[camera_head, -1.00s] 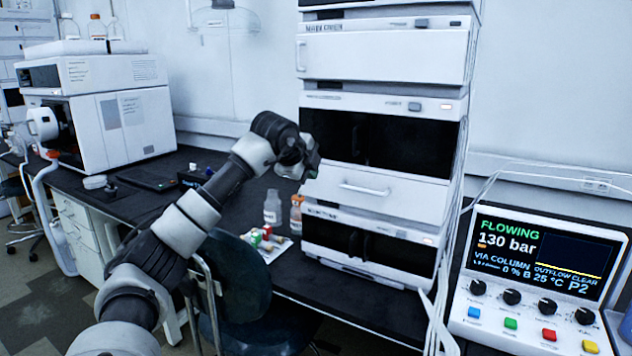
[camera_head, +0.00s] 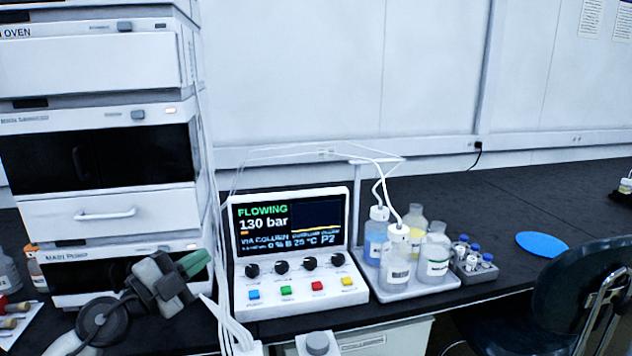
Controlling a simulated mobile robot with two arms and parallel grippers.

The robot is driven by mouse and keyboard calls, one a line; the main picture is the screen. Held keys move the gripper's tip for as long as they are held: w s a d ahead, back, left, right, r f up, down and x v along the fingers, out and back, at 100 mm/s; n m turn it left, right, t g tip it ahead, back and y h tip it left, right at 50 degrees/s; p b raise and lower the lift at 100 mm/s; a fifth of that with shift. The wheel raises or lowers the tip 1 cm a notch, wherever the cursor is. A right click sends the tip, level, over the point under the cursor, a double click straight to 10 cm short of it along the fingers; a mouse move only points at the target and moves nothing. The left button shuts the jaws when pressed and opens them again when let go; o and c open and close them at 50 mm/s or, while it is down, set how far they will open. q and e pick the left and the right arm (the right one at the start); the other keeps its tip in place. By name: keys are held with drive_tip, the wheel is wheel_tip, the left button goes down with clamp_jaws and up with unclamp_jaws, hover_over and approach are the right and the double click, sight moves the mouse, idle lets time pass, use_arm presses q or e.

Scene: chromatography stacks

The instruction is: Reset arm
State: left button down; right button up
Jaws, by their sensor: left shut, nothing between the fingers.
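My left gripper (camera_head: 196,263) shows at the lower left, with its green fingers together and nothing between them. It is in front of the lowest module of the chromatography stack (camera_head: 118,216), to the left of the control box (camera_head: 290,296). The picture does not settle whether it touches the stack. The rest of my left arm comes in from the bottom left corner. My right gripper is not in view.
The control box's screen (camera_head: 290,222) reads FLOWING, 130 bar. A tray (camera_head: 405,290) of bottles, a vial rack (camera_head: 474,268) and a blue disc (camera_head: 541,244) stand to its right. A chair (camera_head: 585,295) is at right.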

use_arm(q)
drive_tip(key=s+a+f+n+y, duration=0.2)
drive_tip(key=s+f+n+y, duration=0.4)
drive_tip(key=f+n+y, duration=0.3)
drive_tip(key=s+a+f+n+y, duration=0.2)
drive_tip(key=s+f+n+y, duration=0.4)
drive_tip(key=f+n+y, duration=0.4)
drive_tip(key=s+d+f+g+h, duration=0.25)
drive_tip(key=s+f+g, duration=0.35)
drive_tip(key=s, duration=0.5)
drive_tip(key=s+d+f+g+h, duration=0.25)
drive_tip(key=s+f+g, duration=0.3)
drive_tip(key=s, duration=0.55)
wheel_tip(320, 180, down, 20)
drive_tip(key=g+p, duration=0.2)
drive_tip(key=p, duration=0.3)
drive_tip(key=s+a+f+p, duration=0.2)
drive_tip(key=s+f, duration=0.4)
drive_tip(key=s, duration=0.2)
drive_tip(key=s+a+f+p, duration=0.1)
drive_tip(key=s+f+p, duration=0.1)
drive_tip(key=s+f, duration=0.4)
drive_tip(key=s, duration=0.2)
drive_tip(key=shift+s+a+g, duration=0.35)
drive_tip(key=shift+s, duration=0.05)
